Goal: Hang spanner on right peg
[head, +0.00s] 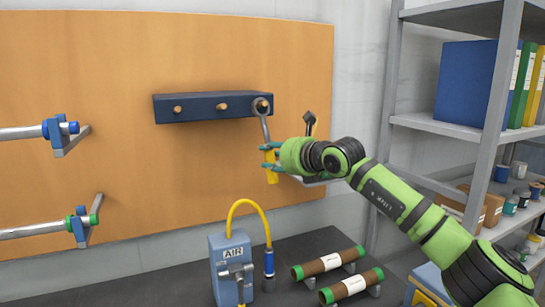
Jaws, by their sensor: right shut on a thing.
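The spanner (265,128) hangs upright in the head view, with a grey ring end at the top and a yellow handle at the bottom. My right gripper (269,157) is shut on its handle with teal fingers. The ring end lines up with the right peg (263,105), whose wooden tip shows inside the ring. I cannot tell from this view how far the peg goes through it. The peg sits on a dark blue rail (200,114) that also has a left and a middle peg, both bare. My left gripper is out of view.
The rail is on a wide orange-brown board (110,70). Two grey rods with clamps (62,130) stick in from the left. Below stand a blue AIR box (222,252) with a yellow hose and two brown rolls (328,262). A grey shelf unit (455,127) stands right.

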